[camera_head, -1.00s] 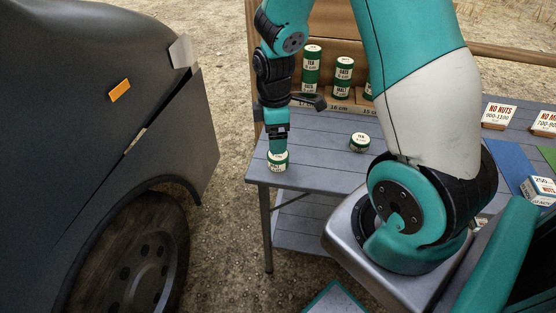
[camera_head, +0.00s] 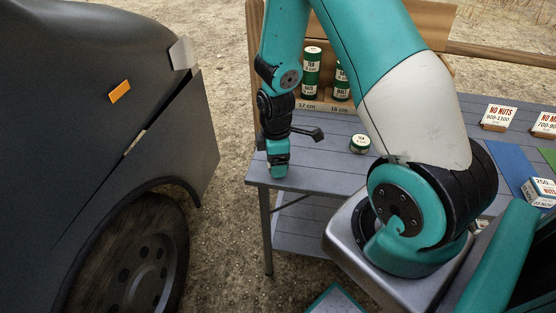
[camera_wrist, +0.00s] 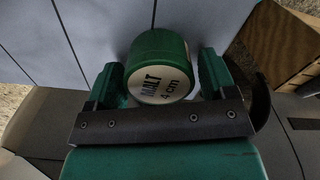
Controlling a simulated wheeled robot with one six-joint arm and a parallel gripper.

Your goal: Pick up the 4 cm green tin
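The green tin (camera_wrist: 160,65), with a white end labelled MALT 4 cm, stands on the grey table near its left corner. In the wrist view it is between the two fingers of my gripper (camera_wrist: 164,82). The fingers flank it closely, with a slight gap on the left side, so they look open around it. In the head view my gripper (camera_head: 278,170) is low over the table corner and hides the tin.
Another short green tin (camera_head: 360,144) stands on the table (camera_head: 315,170) to the right. Stacked green tins (camera_head: 312,72) stand at the back by the wooden board. The dark van (camera_head: 100,90) is close on the left.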

